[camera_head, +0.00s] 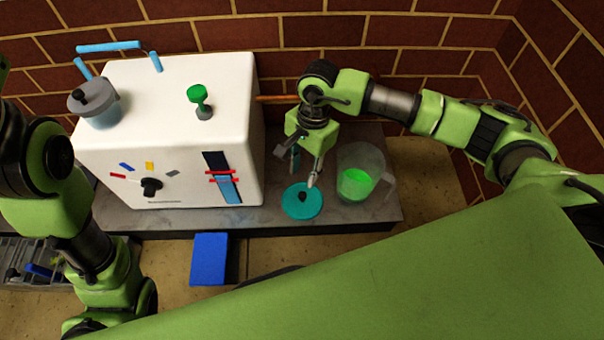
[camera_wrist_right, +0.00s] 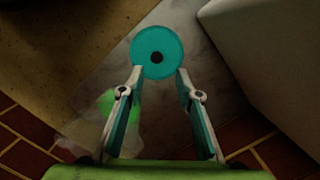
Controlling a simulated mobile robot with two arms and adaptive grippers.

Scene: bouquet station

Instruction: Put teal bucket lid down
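The teal lid (camera_head: 300,212), a round disc with a dark knob, appears to lie flat on the grey counter between the white machine and a clear pitcher. It also shows in the right wrist view (camera_wrist_right: 148,48), just beyond the fingertips. My right gripper (camera_head: 304,173) points down by the lid's far edge. In the wrist view its two fingers (camera_wrist_right: 160,72) are spread apart with nothing held between them. Whether a fingertip touches the lid, I cannot tell. My left arm shows at the left, but its gripper is not visible. I see no teal bucket.
The clear pitcher (camera_head: 372,157) with green liquid stands close to the right of the lid. The white machine (camera_head: 180,85) fills the counter's left side, with a grey pot (camera_head: 105,112) on top. A blue box (camera_head: 209,259) is below the counter's front edge. Brick walls close the back.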

